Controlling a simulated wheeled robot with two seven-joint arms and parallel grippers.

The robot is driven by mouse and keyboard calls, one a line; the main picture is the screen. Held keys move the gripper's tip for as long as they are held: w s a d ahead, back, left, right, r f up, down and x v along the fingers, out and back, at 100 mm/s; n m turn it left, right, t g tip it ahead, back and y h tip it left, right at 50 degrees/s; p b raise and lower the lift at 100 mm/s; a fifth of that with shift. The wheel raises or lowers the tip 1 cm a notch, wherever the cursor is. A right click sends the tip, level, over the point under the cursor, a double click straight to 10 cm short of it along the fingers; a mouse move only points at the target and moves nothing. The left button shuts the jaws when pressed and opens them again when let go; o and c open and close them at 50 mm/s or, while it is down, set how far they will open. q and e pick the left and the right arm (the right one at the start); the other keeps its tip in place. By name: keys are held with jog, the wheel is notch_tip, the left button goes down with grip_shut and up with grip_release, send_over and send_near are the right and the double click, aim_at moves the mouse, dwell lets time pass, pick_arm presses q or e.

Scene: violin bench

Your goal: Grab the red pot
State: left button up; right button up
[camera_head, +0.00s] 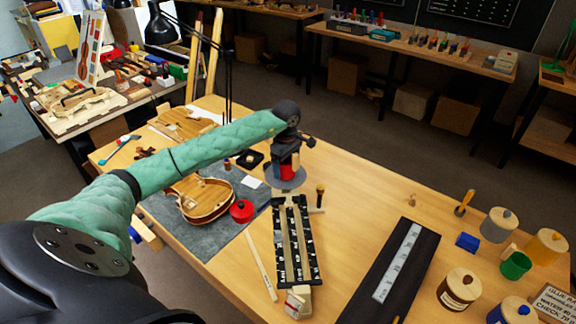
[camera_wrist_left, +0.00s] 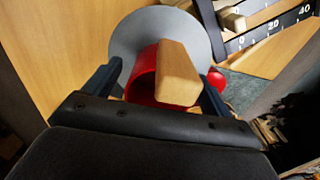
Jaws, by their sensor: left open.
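The red pot (camera_head: 286,168) stands on a round grey plate (camera_head: 285,184) near the middle of the bench, partly hidden by my left gripper (camera_head: 289,154) above it. In the left wrist view the red pot (camera_wrist_left: 141,78) shows between the two dark fingers of my open left gripper (camera_wrist_left: 160,80). A light wooden block (camera_wrist_left: 178,74), which looks like the pot's handle, covers part of it. The grey plate (camera_wrist_left: 138,32) shows beneath. I cannot tell whether the fingers touch the pot. My right gripper is not in view.
A small red lidded container (camera_head: 241,211) and a violin body (camera_head: 200,199) lie left of the pot. A black marked rack (camera_head: 283,245) stands just in front. Several jars, including a grey one (camera_head: 497,227), stand at the right. Bare bench lies right of the pot.

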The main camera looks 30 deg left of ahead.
pick_arm(q)
jog(key=shift+f, duration=0.2)
jog(key=shift+c, duration=0.2)
jog(key=c, duration=1)
